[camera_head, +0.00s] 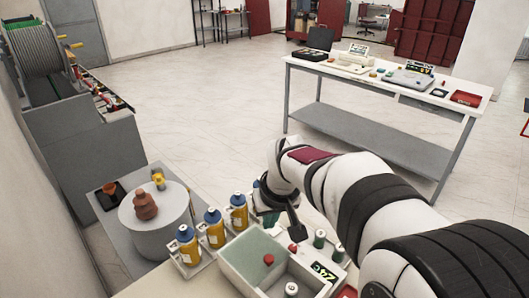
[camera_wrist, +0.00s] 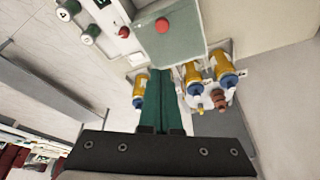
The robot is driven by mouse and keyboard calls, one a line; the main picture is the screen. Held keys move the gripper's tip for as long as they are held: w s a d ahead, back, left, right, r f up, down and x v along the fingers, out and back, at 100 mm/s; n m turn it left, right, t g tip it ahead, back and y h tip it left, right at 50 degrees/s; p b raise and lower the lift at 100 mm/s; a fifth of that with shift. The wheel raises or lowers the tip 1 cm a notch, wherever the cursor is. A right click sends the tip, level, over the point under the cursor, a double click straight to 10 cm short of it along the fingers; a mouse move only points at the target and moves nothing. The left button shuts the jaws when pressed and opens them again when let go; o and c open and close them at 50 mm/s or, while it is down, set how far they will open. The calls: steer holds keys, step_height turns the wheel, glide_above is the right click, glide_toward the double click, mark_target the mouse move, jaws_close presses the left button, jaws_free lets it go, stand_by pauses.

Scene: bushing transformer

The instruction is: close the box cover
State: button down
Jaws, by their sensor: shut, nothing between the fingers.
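The box (camera_head: 236,277) is light grey and stands at the bottom centre of the head view, cut off by the frame edge. A greenish panel, apparently its cover (camera_head: 246,250), shows over its left part with a red knob (camera_head: 269,259). I cannot tell how far the cover is open. In the wrist view the greenish cover (camera_wrist: 180,48) and red knob (camera_wrist: 162,25) are at the top, beyond my fingertips. My gripper (camera_head: 296,232) is at the box's far side in the head view. Its green fingers (camera_wrist: 160,75) are together and empty.
Yellow bottles with blue caps (camera_head: 213,228) stand in a row left of the box. Green-and-white cylinders (camera_head: 320,239) stand to its right. A round grey stand (camera_head: 160,228) with a brown insulator is farther left. A white table (camera_head: 390,80) with instruments stands behind.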

steer(key=w, duration=0.2)
glide_above(264, 252)
steer(key=w, duration=0.2)
steer(key=shift+n, duration=0.3)
steer(key=f, duration=1)
steer(key=shift+a, duration=0.3)
steer(key=shift+s+d+f, duration=0.1)
steer(key=shift+s+d, duration=0.15)
steer(key=shift+s, duration=0.4)
steer(key=shift+s+d+f, duration=0.1)
steer(key=shift+s+d, duration=0.1)
steer(key=shift+s, duration=0.4)
steer(key=shift+s+d, duration=0.2)
steer(key=shift+s, duration=0.4)
steer(key=s+d, duration=0.9)
steer(key=shift+s, duration=0.15)
